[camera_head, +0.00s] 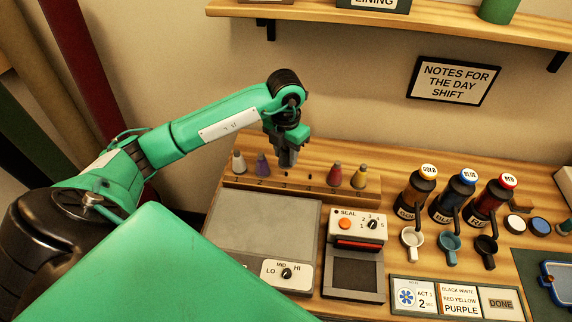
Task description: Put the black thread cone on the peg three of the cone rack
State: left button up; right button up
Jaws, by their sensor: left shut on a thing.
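The cone rack (232,183) is a long wooden strip at the back of the table, with numbered places. A white cone stands at place one (238,162) and a purple cone at place two (262,165). A red cone (335,175) and a yellow cone (359,177) stand at the right end. Places three and four, between them, hold no cone. My left gripper (288,158) points down above place three, shut on the dark black thread cone, which the fingers mostly hide. I cannot tell whether it touches the peg. My right gripper is not in view.
A grey plate with a heat dial (286,273) and a seal unit (357,225) lie in front of the rack. Gold, blue and red bottles (460,190) and small cups stand to the right. A wall shelf (420,20) runs above.

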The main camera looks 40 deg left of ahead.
aim_at(286, 172)
pick_arm(q)
notch_tip(286, 172, down, 5)
jog(key=shift+r+p, duration=0.2)
jog(key=shift+p, duration=0.2)
jog(key=shift+f, duration=0.15)
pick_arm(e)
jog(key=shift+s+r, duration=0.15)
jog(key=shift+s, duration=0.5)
pick_arm(q)
jog(key=shift+f, duration=0.1)
jog(key=o, duration=1)
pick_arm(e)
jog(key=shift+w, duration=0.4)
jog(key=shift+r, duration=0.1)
